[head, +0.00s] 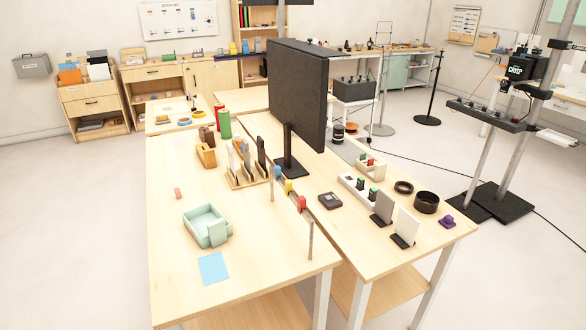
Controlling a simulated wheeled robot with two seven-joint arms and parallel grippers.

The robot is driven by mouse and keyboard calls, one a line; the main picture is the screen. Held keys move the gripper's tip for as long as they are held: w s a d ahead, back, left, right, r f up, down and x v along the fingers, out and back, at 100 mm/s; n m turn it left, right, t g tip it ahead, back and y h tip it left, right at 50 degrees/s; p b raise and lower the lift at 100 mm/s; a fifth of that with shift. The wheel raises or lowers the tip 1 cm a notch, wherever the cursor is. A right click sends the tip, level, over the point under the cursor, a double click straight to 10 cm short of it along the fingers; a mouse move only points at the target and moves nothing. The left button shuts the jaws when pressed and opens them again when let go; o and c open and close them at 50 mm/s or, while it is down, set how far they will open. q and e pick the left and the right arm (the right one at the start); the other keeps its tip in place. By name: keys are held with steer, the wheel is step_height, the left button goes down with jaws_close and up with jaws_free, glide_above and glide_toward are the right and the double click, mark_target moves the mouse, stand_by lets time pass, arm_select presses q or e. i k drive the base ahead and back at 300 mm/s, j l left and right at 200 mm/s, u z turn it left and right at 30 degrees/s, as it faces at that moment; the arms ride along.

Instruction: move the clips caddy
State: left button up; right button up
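No label names the clips caddy, and I cannot tell for sure which thing it is. A mint-green open tray (198,235) with an upright panel at its front right corner stands on the left table; I see no clips in it. A small beige caddy (371,172) holding red and green pieces stands on the right table. Blue, yellow and red clips (289,186) sit in a row between two thin posts along the left table's right edge. Neither of my grippers shows.
A blue square (213,268) lies in front of the mint tray. A wooden divider rack (236,183), an orange holder (206,157) and a green cylinder (224,123) stand farther back. The left table's front right is clear.

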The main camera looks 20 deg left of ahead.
mark_target(208, 225)
steer(key=u, duration=1.4)
